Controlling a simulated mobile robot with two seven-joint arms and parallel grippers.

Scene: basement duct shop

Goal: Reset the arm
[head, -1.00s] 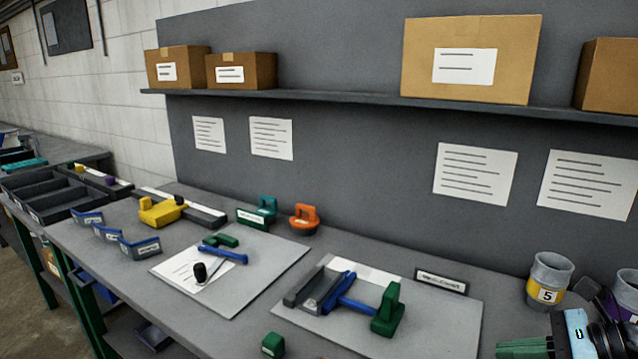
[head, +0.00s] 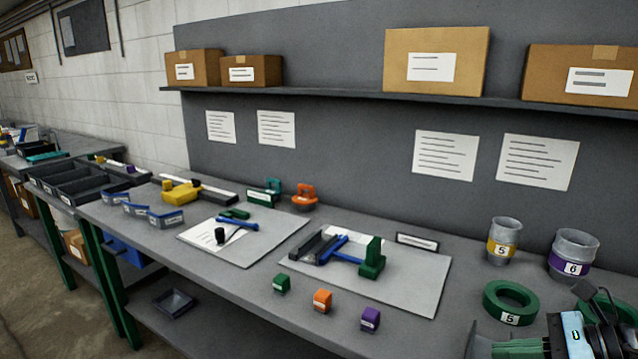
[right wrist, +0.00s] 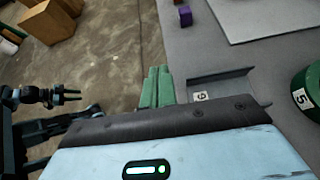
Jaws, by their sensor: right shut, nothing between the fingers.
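My right gripper (head: 500,349) comes in at the bottom right of the head view, over the front part of the bench (head: 250,285). Its green fingers point left. In the right wrist view the fingers (right wrist: 157,82) lie side by side, shut and empty, near the bench's front edge with floor beneath on the left. My left gripper does not show in the head view.
A grey labelled holder (right wrist: 225,85) lies close beside the right fingers. A green ring (head: 510,302) and two numbered cans (head: 503,240) stand near the arm. Green, orange and purple blocks (head: 370,319) line the front. A grey board (head: 420,290) holds a blue-handled tool.

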